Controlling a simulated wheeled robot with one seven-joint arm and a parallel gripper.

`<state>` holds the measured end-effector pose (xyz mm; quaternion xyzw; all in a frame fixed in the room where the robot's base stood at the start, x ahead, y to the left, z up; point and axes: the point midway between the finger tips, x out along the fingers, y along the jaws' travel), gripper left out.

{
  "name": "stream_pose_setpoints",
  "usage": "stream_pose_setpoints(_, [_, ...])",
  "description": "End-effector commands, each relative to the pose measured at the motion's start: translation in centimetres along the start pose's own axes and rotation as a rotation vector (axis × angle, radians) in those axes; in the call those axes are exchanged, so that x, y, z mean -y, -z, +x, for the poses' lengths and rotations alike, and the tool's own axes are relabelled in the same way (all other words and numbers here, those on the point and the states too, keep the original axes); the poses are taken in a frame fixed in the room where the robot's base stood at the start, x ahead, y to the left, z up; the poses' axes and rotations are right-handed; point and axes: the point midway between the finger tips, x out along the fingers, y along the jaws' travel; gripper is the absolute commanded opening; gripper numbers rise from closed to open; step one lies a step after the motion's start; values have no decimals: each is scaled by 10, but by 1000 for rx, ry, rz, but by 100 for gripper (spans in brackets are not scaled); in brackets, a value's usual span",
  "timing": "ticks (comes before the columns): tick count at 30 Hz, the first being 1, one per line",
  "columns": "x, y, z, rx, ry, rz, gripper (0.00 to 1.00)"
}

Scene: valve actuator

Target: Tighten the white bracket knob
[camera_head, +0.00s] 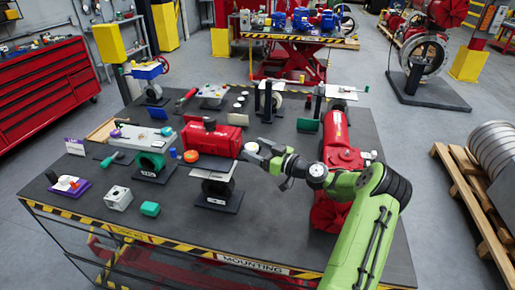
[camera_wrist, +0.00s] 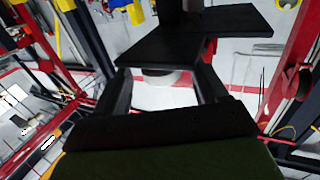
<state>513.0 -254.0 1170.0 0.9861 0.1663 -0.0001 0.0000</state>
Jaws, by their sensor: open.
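My gripper (camera_head: 258,154) is beside the right end of a red actuator (camera_head: 208,139) in the head view. Its jaws are open. A small white round knob (camera_head: 252,147) shows at the jaws. In the wrist view my two fingers (camera_wrist: 162,88) stand apart on either side of a white rounded piece (camera_wrist: 158,79), which looks like the knob, under a dark plate (camera_wrist: 165,50). No clear finger contact shows. The actuator sits over a pale bracket plate (camera_head: 210,174) on a black stand (camera_head: 217,198). The knob's far side and its mounting are hidden.
A tall red unit (camera_head: 337,135) stands close to my arm. The table's front right is bare.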

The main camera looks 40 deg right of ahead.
Motion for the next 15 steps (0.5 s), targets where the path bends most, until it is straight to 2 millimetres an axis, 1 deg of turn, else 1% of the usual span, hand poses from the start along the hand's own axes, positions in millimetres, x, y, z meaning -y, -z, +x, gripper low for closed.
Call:
stream_pose_setpoints(5, [0,-1,0,1,0,1,72])
stream_pose_setpoints(8, [0,-1,0,1,1,1,59])
stream_pose_setpoints(15, [0,-1,0,1,1,1,22])
